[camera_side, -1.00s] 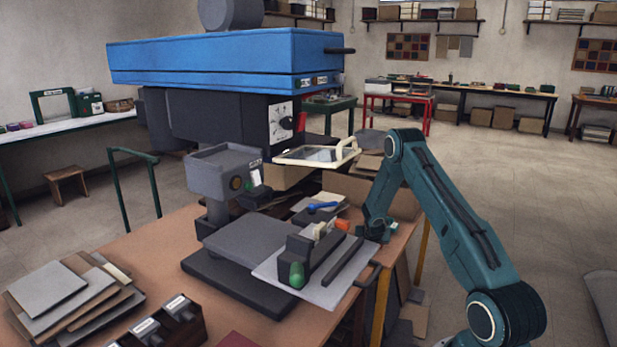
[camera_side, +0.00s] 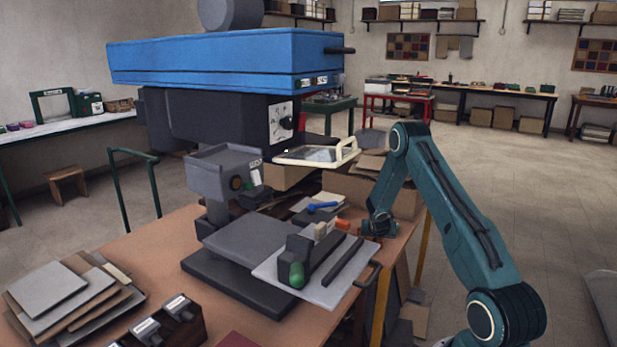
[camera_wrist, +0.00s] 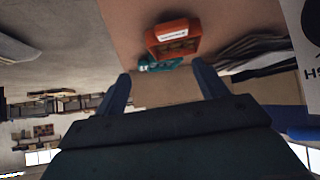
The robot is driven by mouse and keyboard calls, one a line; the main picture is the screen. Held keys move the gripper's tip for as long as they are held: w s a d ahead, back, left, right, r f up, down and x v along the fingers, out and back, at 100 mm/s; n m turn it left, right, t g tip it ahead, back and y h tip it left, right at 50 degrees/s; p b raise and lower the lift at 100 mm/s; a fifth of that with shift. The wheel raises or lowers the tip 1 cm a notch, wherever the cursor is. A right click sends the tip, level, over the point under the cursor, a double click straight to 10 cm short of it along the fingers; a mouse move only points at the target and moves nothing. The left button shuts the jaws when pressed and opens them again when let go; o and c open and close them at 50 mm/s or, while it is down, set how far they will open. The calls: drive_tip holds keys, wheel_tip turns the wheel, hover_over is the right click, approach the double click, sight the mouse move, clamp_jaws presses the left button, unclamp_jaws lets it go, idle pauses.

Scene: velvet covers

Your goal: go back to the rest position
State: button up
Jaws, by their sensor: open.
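My gripper (camera_side: 376,230) is at the end of the teal arm, low over the right back part of the bench. Its fingers are small and hard to make out in the side view. In the wrist view my gripper (camera_wrist: 161,72) shows two dark blue fingers spread apart with nothing held between them. An orange-red labelled bin (camera_wrist: 173,38) lies beyond the fingertips, apart from them. A small teal item (camera_wrist: 160,64) is beside the bin, near the gap between the fingers.
The blue-topped press (camera_side: 225,60) stands left of my arm, with a pale framed plate (camera_side: 318,155) jutting toward it. A grey plate (camera_side: 325,290) with dark bars and a green knob lies in front. Stacked sheets (camera_side: 60,295) lie at left. The floor at right is open.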

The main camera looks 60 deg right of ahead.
wheel_tip(320, 180, up, 32)
drive_tip(key=a+n+t+h, duration=0.1)
drive_tip(key=a+n+h, duration=0.1)
drive_tip(key=n+h, duration=0.35)
drive_tip(key=s+a+r+n+t, duration=0.1)
drive_tip(key=s+a+r+n, duration=0.25)
drive_tip(key=r, duration=0.45)
drive_tip(key=s+a+r+n, duration=0.2)
drive_tip(key=s+a+r, duration=0.25)
drive_tip(key=r, duration=0.35)
drive_tip(key=s+a+r+n+t, duration=0.1)
drive_tip(key=s+a+r+n, duration=0.3)
drive_tip(key=r, duration=0.4)
drive_tip(key=w+a+f+t+y, duration=0.1)
drive_tip(key=a+f+y, duration=0.3)
drive_tip(key=a+f, duration=0.5)
drive_tip(key=w+a+f+t+y, duration=0.15)
drive_tip(key=a+f+y, duration=0.3)
drive_tip(key=a, duration=0.75)
drive_tip(key=s+a+f+g+y, duration=0.1)
drive_tip(key=s+a+f+y, duration=0.2)
drive_tip(key=a, duration=0.4)
drive_tip(key=s+a+f+m+g+y, duration=0.1)
drive_tip(key=s+a+f+g+y, duration=0.1)
drive_tip(key=s+a+f, duration=0.4)
drive_tip(key=shift+a+f+y, duration=0.4)
drive_tip(key=shift+a, duration=0.05)
